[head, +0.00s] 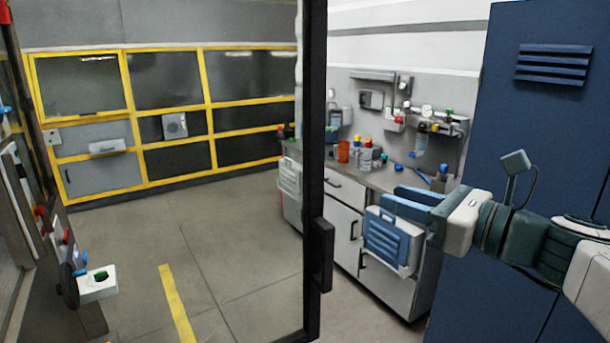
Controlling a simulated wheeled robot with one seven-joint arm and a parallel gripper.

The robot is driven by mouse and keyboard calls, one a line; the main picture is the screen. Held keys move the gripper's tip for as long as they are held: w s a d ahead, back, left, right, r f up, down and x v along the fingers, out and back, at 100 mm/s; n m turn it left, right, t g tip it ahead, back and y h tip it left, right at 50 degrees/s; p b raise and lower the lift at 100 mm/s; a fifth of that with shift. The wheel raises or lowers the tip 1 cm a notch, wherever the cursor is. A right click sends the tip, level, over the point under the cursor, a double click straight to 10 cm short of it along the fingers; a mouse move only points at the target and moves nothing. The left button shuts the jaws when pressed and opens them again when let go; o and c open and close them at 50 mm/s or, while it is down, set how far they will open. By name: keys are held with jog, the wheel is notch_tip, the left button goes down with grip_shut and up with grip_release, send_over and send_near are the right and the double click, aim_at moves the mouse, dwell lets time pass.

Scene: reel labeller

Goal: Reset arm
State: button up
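My arm reaches in from the right edge, with white and dark teal links. My gripper (414,204) is at its left end, pointing left, in front of the counter's near end. Blue finger-like parts show there, but they blend with the blue things behind. I cannot tell whether the gripper is open or shut, and no held object can be made out.
A black door frame (314,170) stands upright mid-view. Behind it is a counter (375,178) with bottles, and a blue panelled case (390,240) at its front. A tall blue cabinet (540,110) stands at right. Open floor (220,250) lies left, with yellow-framed cabinets (170,120) beyond.

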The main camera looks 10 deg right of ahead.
jog(key=s+a+f+n+g+h, duration=0.2)
jog(key=a+f+n+g, duration=0.2)
jog(key=f+n, duration=0.25)
jog(key=s+a+f+n+g+h, duration=0.1)
jog(key=a+f+n+g, duration=0.4)
jog(key=f, duration=0.3)
jog(key=s+d+f+n+g+h, duration=0.1)
jog(key=s+f+n+h, duration=0.4)
jog(key=f+n, duration=0.6)
jog(key=n+g+h, duration=0.1)
jog(key=n+h, duration=0.1)
jog(key=n, duration=0.4)
jog(key=shift+s+d+h, duration=0.15)
jog(key=shift+d+h, duration=0.25)
